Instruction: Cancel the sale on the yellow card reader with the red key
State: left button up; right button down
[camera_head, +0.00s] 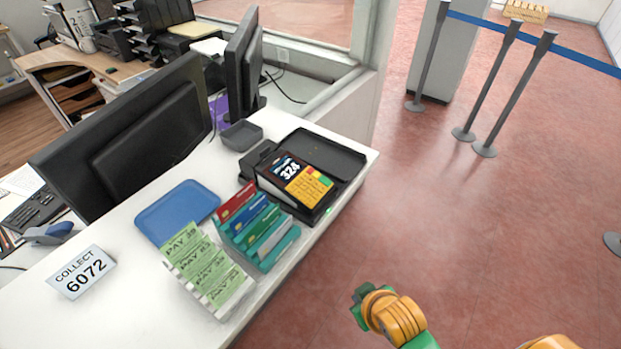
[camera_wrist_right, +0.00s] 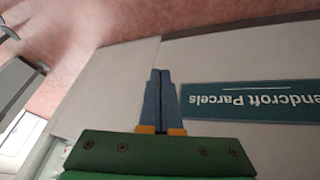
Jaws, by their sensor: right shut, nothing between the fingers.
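The yellow card reader (camera_head: 304,184) sits in a black stand (camera_head: 327,160) near the counter's right edge. Its screen (camera_head: 288,168) reads 324, and its keypad faces up. A red key (camera_head: 311,170) shows near the top of the keypad, beside a green one. My right gripper (camera_head: 358,300) is low in the head view, over the floor to the right of the counter and well apart from the reader. In the right wrist view its two fingers (camera_wrist_right: 161,100) are together and empty, in front of the counter's front panel. My left gripper is not in view.
A teal card holder (camera_head: 262,240), green PAY slips (camera_head: 205,262), a blue tray (camera_head: 178,208) and a COLLECT 6072 sign (camera_head: 81,272) stand left of the reader. A small grey tray (camera_head: 241,136) and monitors (camera_head: 135,135) are behind.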

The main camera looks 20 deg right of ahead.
jog(key=w+r+n+t, duration=0.5)
jog(key=w+r+t, duration=0.25)
jog(key=r, duration=0.65)
jog(key=w+r+n+t, duration=0.4)
jog(key=w+r+t, duration=0.3)
jog(key=r, duration=0.6)
jog(key=s+a+r+n+g+y, duration=0.1)
jog(key=s+a+r+n+y, duration=0.2)
jog(key=a+r+n+y, duration=0.85)
jog(key=s+a+r+n+g+y, duration=0.2)
jog(key=r+n+y, duration=0.5)
jog(key=n, duration=0.9)
jog(key=s+a+f+n+g+y, duration=0.4)
jog(key=a+n+g, duration=0.3)
jog(key=n+g, duration=0.75)
jog(key=w+d+f+n+t+h, duration=0.2)
jog(key=w+f+n+t+h, duration=0.1)
jog(key=f+n+h, duration=0.55)
jog(key=w+d+n+t+h, duration=0.1)
jog(key=w+d+t+h, duration=0.1)
jog(key=w+d+h, duration=0.2)
jog(key=w+d+n+t+h, duration=0.1)
jog(key=w+d+t+h, duration=0.2)
jog(key=d, duration=0.8)
jog(key=w+h, duration=0.2)
jog(key=h, duration=0.1)
jog(key=shift+d+f+t, duration=0.25)
jog(key=shift+f+t, duration=0.05)
